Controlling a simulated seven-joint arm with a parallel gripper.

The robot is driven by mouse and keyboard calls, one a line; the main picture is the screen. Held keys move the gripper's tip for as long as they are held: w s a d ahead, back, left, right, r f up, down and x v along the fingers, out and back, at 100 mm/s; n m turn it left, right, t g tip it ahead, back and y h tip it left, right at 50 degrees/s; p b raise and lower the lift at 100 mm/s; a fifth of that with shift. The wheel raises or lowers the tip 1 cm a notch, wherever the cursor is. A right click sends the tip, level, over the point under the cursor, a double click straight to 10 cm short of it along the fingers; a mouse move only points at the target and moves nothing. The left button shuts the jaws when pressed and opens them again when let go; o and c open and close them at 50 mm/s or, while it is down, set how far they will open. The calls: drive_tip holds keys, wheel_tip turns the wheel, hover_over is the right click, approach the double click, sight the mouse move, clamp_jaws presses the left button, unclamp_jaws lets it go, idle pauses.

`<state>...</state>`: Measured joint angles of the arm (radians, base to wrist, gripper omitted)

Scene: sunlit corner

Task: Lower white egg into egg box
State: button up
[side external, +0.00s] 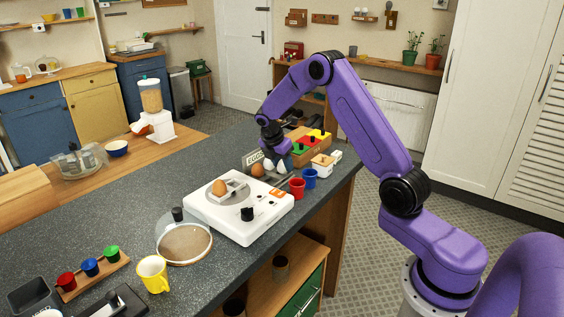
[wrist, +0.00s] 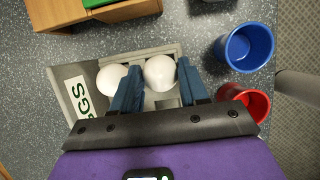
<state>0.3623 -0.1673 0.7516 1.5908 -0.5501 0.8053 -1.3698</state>
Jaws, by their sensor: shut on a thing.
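My gripper (wrist: 158,70) is shut on a white egg (wrist: 160,73), one blue finger on each side of it. The held egg is over the grey egg box (wrist: 172,49), whose lid reads "EGGS"; I cannot tell whether it touches the bottom of its cup. Another white egg (wrist: 112,79) sits in the box just left of the left finger. In the side external view, my gripper (side external: 276,152) points down at the box, and a brown egg (side external: 257,170) shows at its near end. The gripper body hides the near part of the box in the wrist view.
A blue cup (wrist: 248,48) and a red cup (wrist: 252,102) stand close to the right of the box. A wooden box with coloured lids (side external: 312,140) is behind it. A white egg cooker (side external: 220,222) with a brown egg stands in front.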

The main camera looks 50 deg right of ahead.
drive_tip(key=shift+f, duration=0.4)
idle(0.4)
drive_tip(key=o, duration=0.8)
drive_tip(key=shift+w+r, duration=0.1)
